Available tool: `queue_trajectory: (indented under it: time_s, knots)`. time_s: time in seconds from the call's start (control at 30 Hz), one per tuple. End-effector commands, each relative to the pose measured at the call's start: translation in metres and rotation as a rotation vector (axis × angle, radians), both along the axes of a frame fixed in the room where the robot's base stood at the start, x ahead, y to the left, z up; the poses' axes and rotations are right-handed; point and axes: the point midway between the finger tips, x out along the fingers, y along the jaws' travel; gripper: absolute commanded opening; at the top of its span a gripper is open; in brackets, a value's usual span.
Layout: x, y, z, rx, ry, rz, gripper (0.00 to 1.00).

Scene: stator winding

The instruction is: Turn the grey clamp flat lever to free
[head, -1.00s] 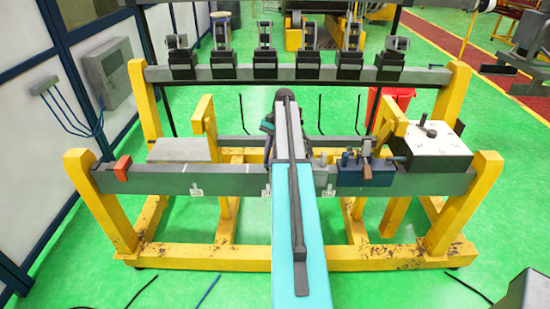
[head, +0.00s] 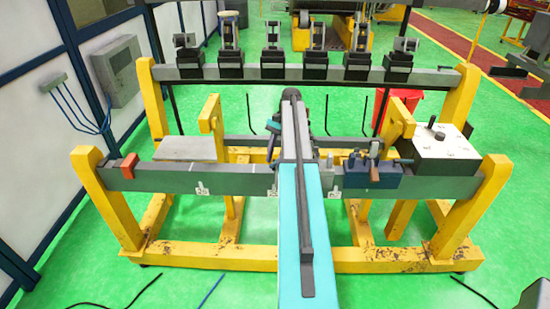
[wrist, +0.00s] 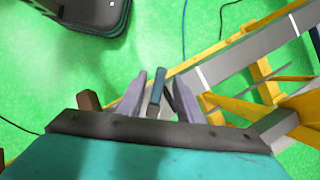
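My gripper (wrist: 158,88) shows in the wrist view with its two grey fingers apart. A dark upright lever with a blue-grey end (wrist: 156,86) stands between them, with a visible gap beside it; I cannot tell whether it touches a finger lower down. A brown block (wrist: 90,100) is left of the fingers. In the head view my arm hides the gripper and whatever is behind it. A small grey upright part (head: 330,162) sits on the front beam just right of my arm. The clamp's identity is hard to confirm at this size.
The grey front beam (head: 230,180) spans the yellow frame (head: 200,255). A blue vise-like block (head: 372,176) and a white-topped box (head: 442,145) stand right of my arm. A red clamp (head: 129,166) is at the beam's left. Several black fixtures line the back rail (head: 300,74).

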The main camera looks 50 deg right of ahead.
Motion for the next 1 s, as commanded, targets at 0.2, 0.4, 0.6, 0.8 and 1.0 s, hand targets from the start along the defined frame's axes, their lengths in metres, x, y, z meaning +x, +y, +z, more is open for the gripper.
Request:
queue_trajectory:
  time_s: [0.2, 0.4, 0.6, 0.8, 1.0]
  knots:
    - [0.001, -0.006, 0.011, -0.001, -0.001, -0.001, 0.33]
    - [0.002, -0.016, 0.032, -0.001, -0.001, -0.001, 0.33]
    - [0.004, -0.027, 0.062, -0.001, -0.001, 0.001, 0.33]
    - [0.004, -0.034, 0.088, 0.000, 0.000, 0.001, 0.33]
    - [0.004, -0.040, 0.102, -0.001, -0.001, 0.001, 0.33]
